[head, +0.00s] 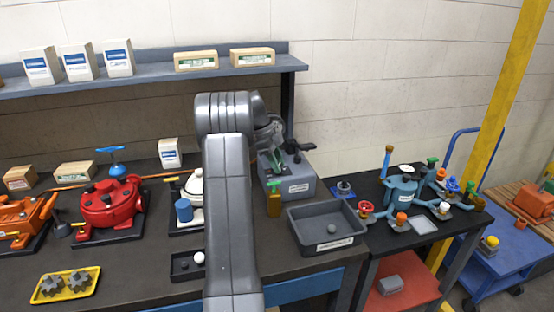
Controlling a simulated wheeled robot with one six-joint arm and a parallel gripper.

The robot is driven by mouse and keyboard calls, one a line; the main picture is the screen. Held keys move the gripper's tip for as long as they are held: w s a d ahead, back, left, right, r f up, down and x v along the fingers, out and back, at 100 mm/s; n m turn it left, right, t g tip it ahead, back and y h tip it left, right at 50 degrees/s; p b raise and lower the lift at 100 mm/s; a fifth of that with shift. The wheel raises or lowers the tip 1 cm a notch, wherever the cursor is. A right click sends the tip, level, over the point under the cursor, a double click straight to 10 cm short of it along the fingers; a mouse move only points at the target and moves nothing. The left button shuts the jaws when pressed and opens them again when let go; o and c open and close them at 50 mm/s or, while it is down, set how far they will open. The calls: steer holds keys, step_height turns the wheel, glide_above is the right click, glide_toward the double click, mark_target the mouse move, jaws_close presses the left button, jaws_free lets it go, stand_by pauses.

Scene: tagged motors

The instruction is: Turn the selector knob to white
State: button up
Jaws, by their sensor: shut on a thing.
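My gripper (274,152) is at the back left of a grey box (297,188) with a white label, low over its top. It is shut on what seems to be the selector knob, which is mostly hidden by the fingers and my arm. A green part shows beside the fingers. I cannot make out the knob's pointer or any white mark. A black lever (294,147) stands on the same box, just right of my gripper.
A green-topped brown post (274,199) stands in front of the box. A grey bin (299,232) holding a ball is at front right. A red motor (106,210) and a yellow tray (43,290) with gears are left. A teal motor (402,189) is on the right table.

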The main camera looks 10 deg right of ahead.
steer(key=shift+r+m+g+y+p, duration=0.1)
steer(key=shift+m+g+y+p, duration=0.4)
steer(key=shift+m, duration=0.8)
steer(key=o, duration=1)
steer(key=p+v, duration=0.1)
steer(key=v, duration=0.5)
steer(key=p+v, duration=0.1)
steer(key=v, duration=0.6)
steer(key=shift+w+a+r, duration=0.15)
steer(key=shift+a+r, duration=0.1)
steer(key=shift+a, duration=0.05)
